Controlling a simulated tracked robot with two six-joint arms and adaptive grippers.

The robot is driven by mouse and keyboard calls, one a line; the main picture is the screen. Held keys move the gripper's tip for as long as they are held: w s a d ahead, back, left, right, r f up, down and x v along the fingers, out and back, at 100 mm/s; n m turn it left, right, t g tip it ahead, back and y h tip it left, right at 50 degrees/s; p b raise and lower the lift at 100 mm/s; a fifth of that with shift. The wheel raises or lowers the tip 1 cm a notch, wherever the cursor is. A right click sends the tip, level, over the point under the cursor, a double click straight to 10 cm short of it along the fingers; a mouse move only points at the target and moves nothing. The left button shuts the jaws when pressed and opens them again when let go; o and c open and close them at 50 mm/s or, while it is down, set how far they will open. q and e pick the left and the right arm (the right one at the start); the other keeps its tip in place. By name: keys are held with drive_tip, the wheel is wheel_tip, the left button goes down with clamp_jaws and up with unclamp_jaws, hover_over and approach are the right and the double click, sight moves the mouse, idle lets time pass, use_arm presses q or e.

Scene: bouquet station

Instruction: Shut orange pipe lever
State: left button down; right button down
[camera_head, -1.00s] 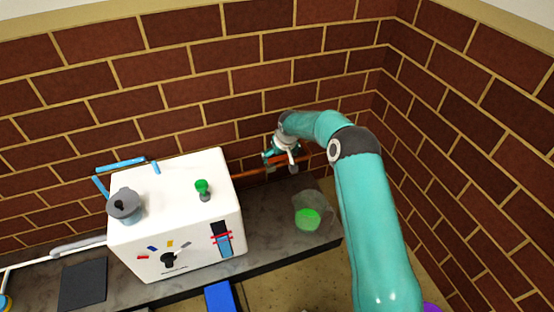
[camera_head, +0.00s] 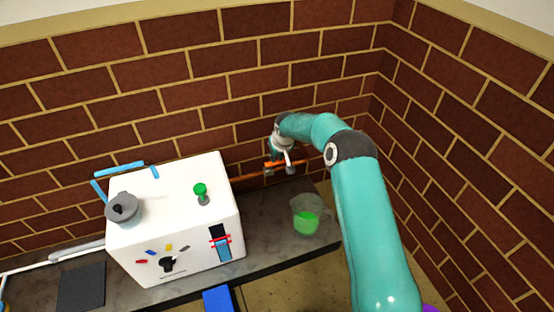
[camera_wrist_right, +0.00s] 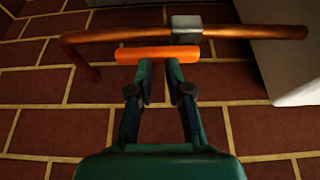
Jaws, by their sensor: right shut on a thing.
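The orange lever (camera_wrist_right: 157,54) is a short bar in the right wrist view, roughly parallel to the copper pipe (camera_wrist_right: 120,37) beside it. A grey valve body (camera_wrist_right: 186,29) sits on the pipe near the lever's right part. My right gripper (camera_wrist_right: 159,68) has its two fingertips at the lever and is shut on it; the fingertips partly cover its lower edge. In the head view the lever (camera_head: 274,164) shows as a bright orange strip by the pipe (camera_head: 245,177), with my right gripper (camera_head: 284,165) there. My left gripper is not in view.
A white machine (camera_head: 165,230) with a green knob (camera_head: 201,190) and a grey pot-like part (camera_head: 123,208) stands left of the pipe. A clear container with green contents (camera_head: 306,222) stands on the dark counter (camera_head: 268,222). The brick wall is close behind the pipe.

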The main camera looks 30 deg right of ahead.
drive_tip(key=c, duration=1.8)
unclamp_jaws()
drive_tip(key=shift+s+a+f, duration=0.15)
drive_tip(key=shift+a+f, duration=0.15)
drive_tip(key=shift+f, duration=0.45)
drive_tip(key=o, duration=1)
drive_tip(key=shift+s+d+f, duration=0.2)
drive_tip(key=shift+d+f, duration=0.05)
drive_tip(key=o, duration=0.8)
drive_tip(key=shift+d, duration=0.1)
drive_tip(key=shift+w+r, duration=0.1)
drive_tip(key=shift+r, duration=0.1)
drive_tip(key=shift+r, duration=0.1)
